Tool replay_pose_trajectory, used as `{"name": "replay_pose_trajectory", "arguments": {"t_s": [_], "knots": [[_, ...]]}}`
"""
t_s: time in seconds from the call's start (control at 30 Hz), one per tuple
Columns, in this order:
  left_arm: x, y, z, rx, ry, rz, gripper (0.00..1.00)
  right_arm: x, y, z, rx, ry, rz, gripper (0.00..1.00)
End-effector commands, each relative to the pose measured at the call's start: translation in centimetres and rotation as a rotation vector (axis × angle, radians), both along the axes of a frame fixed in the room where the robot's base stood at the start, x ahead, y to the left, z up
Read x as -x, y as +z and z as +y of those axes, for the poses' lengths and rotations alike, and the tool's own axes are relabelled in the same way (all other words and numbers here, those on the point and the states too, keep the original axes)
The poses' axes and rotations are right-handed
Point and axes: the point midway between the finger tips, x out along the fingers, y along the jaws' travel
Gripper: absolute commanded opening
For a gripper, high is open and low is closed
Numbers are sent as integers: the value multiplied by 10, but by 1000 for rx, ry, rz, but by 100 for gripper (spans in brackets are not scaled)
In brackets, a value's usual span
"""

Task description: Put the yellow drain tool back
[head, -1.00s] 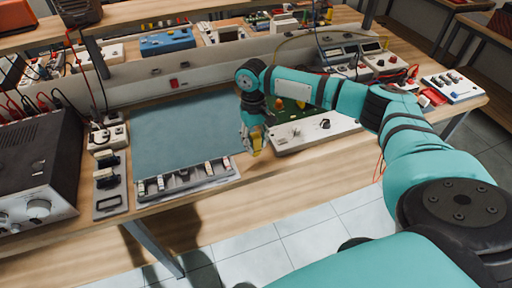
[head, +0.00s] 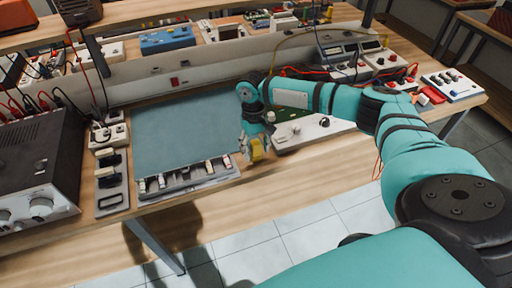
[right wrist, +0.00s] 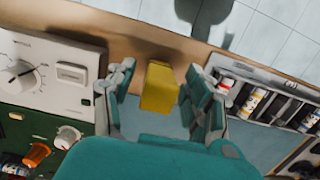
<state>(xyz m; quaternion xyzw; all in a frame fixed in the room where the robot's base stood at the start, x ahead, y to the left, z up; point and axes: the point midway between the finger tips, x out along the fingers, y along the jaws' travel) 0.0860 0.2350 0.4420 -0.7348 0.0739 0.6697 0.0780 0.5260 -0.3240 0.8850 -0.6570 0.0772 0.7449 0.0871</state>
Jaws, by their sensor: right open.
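The yellow drain tool (head: 257,149) shows at the tips of my right gripper (head: 254,156) in the head view, between the tool tray and the white-fronted unit. In the right wrist view the yellow block (right wrist: 159,88) is between the two fingers of my right gripper (right wrist: 158,92). The fingers are open, with a gap on each side of the block. Its lower end is hidden, so I cannot tell how it rests on the bench. The tool tray (head: 180,187) holds several small pieces and lies just left of the gripper. My left gripper is not in view.
The white-fronted unit (head: 312,137) with knobs stands close to the right of my gripper. A blue-green mat (head: 185,130) lies behind the tray. A grey box with knobs (head: 32,165) stands far left. The wooden bench front (head: 260,187) is clear.

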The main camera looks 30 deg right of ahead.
Motion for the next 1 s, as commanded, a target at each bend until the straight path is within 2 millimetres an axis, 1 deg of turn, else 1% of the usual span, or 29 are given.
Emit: {"name": "replay_pose_trajectory", "arguments": {"t_s": [0.13, 0.27, 0.37, 0.6, 0.7, 0.83, 1.0], "knots": [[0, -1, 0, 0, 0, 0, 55, -1, 3, 0, 0, 0, -2, 52], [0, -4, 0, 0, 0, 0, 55, -3, 17, 0, -1, -1, -3, 52], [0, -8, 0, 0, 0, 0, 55, -5, 36, -1, -1, -1, -4, 52], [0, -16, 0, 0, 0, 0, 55, -12, 87, -2, -1, 0, -4, 52], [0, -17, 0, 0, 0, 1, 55, -13, 104, -3, -1, 0, -3, 52], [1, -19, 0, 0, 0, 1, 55, -15, 117, -3, -2, 0, -1, 52], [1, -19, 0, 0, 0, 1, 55, -15, 122, -3, 0, -1, 1, 52]]}}
